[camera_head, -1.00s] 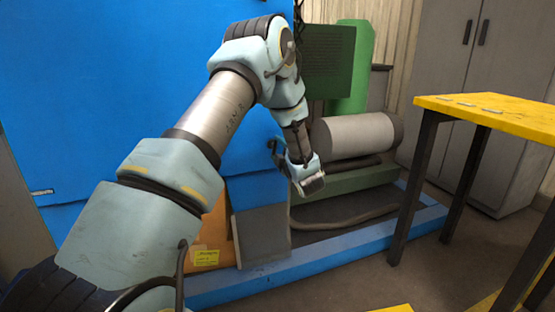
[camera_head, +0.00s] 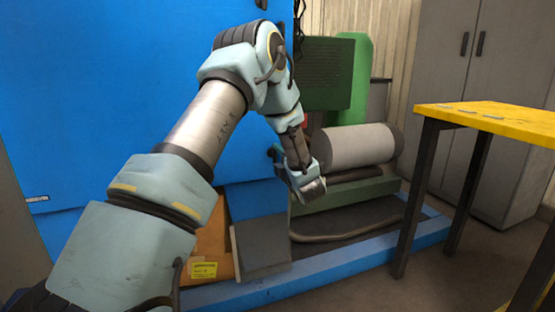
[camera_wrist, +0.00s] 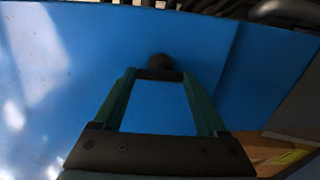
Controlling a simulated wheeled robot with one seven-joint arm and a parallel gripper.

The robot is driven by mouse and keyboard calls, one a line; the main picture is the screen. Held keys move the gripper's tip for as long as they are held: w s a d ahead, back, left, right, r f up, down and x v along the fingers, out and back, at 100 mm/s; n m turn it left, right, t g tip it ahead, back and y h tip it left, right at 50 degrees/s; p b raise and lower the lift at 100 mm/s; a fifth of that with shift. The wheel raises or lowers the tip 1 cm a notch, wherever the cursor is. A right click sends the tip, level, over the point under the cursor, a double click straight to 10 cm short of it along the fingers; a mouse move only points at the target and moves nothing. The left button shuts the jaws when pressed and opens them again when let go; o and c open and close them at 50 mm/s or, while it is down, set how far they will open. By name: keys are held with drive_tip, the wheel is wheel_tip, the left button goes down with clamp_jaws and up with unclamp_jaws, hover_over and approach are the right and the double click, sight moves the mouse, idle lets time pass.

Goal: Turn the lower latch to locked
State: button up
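My gripper (camera_wrist: 158,76) reaches toward a blue panel (camera_wrist: 60,60) in the wrist view. Its two green fingers are apart at the base, and a dark piece fills the gap between their tips. A round dark knob (camera_wrist: 160,61), possibly the lower latch, shows just beyond the tips; I cannot tell whether they touch or grip it. In the head view, my wrist is beside the right edge of the blue furnace housing (camera_head: 110,90), and the fingers are largely hidden. The latch's angle is not clear there. A small dark fitting (camera_head: 262,4) sits higher on the housing.
A yellow-topped table (camera_head: 500,118) stands at the right, before a grey cabinet (camera_head: 480,90). A grey cylinder (camera_head: 355,146) on a green base lies behind my wrist. A blue floor frame (camera_head: 330,265) and a dark hose (camera_head: 350,235) run below. Floor between frame and table is clear.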

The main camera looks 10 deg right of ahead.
drive_tip(key=o, duration=0.4)
drive_tip(key=shift+s, duration=0.1)
drive_tip(key=s, duration=0.3)
drive_tip(key=s+d, duration=0.1)
drive_tip(key=s, duration=0.3)
drive_tip(key=s+p, duration=0.1)
drive_tip(key=s, duration=0.2)
drive_tip(key=shift+s+d, duration=0.15)
drive_tip(key=shift+s, duration=0.1)
